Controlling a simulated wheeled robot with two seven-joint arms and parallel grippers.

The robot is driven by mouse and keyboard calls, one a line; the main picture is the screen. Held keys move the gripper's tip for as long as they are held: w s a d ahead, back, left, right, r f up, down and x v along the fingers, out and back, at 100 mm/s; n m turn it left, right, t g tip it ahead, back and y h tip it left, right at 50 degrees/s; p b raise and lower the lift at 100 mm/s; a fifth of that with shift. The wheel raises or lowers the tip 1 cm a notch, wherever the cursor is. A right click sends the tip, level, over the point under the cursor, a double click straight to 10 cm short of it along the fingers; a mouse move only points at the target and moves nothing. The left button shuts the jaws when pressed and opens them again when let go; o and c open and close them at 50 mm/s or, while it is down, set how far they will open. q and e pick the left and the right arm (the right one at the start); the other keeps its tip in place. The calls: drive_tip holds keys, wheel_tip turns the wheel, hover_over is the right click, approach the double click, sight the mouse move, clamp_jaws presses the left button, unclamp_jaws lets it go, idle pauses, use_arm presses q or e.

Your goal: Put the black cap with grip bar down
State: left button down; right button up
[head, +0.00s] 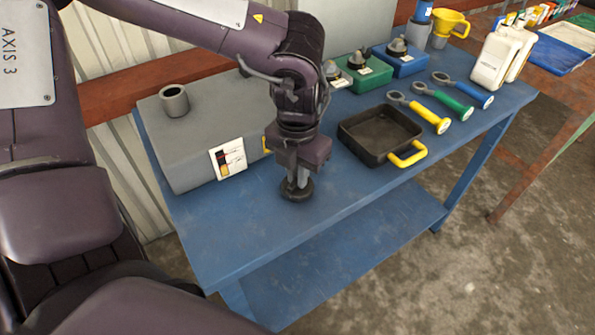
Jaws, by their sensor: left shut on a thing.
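My left gripper (299,175) points straight down over the blue table (225,235). It is shut on the black cap with grip bar (297,191), a dark round disc just below the fingers. The cap is at or very near the table top, in front of the grey box; I cannot tell whether it touches. The fingers hide most of its grip bar. My right gripper is not in view.
A grey box (195,135) with a pipe stub (174,100) stands left. A black tray (375,120) with yellow handle lies right. The table front is clear.

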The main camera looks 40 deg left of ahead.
use_arm(q)
drive_tip(key=c, duration=1.5)
unclamp_jaws()
drive_tip(key=shift+f, duration=0.1)
drive_tip(key=shift+r+p, duration=0.35)
drive_tip(key=shift+p, duration=0.05)
wheel_tip(320, 180, up, 12)
drive_tip(key=shift+f, duration=0.15)
